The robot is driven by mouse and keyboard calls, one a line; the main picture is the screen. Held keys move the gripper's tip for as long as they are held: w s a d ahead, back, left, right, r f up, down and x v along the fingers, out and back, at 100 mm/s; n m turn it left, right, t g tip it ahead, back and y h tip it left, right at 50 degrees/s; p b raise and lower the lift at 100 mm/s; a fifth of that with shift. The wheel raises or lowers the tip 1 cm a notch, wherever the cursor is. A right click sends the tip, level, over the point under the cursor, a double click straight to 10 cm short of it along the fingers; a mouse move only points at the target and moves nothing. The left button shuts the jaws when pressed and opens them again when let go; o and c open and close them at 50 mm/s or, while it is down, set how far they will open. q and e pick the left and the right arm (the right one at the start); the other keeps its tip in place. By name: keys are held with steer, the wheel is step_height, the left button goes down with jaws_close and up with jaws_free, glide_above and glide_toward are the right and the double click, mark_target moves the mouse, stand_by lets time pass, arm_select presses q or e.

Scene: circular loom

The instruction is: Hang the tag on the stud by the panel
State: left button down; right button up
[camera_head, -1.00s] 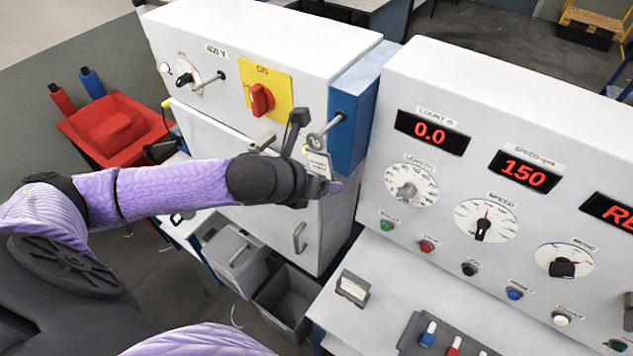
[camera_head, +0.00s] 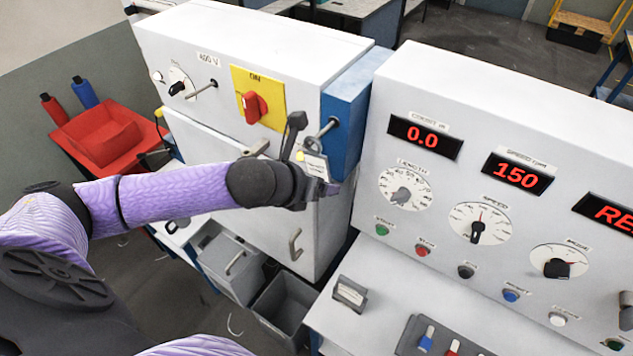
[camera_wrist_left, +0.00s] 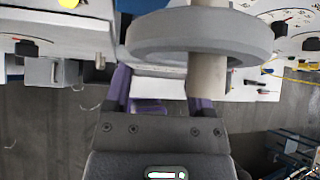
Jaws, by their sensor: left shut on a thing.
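The tag (camera_head: 316,165) is a small pale plate with print and a grey ring (camera_head: 311,144) at its top. My left gripper (camera_head: 322,190) is shut on the tag beside the blue panel (camera_head: 348,120). In the left wrist view the plate (camera_wrist_left: 158,90) sits between the fingers, with the large grey ring (camera_wrist_left: 150,38) above. The stud (camera_head: 327,128) sticks out from the blue panel and overlaps the ring. In the wrist view a beige rod (camera_wrist_left: 207,77) shows in the ring's opening and below its band; I cannot tell for certain that it is threaded. My right gripper is out of view.
A white cabinet (camera_head: 225,120) with a red switch (camera_head: 254,106) and a second rod (camera_head: 203,91) stands left. A console (camera_head: 450,260) with dials and displays stands right. Grey bins (camera_head: 285,305) are below, and a red bin (camera_head: 100,135) is far left.

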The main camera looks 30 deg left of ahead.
arm_select(q)
steer(key=shift+s+f, duration=0.1)
steer(key=shift+f, duration=0.05)
jaws_free()
steer(key=s+f+v, duration=0.1)
steer(key=v, duration=0.7)
steer(key=shift+r, duration=0.2)
steer(key=shift+s, duration=0.1)
stand_by(0.5)
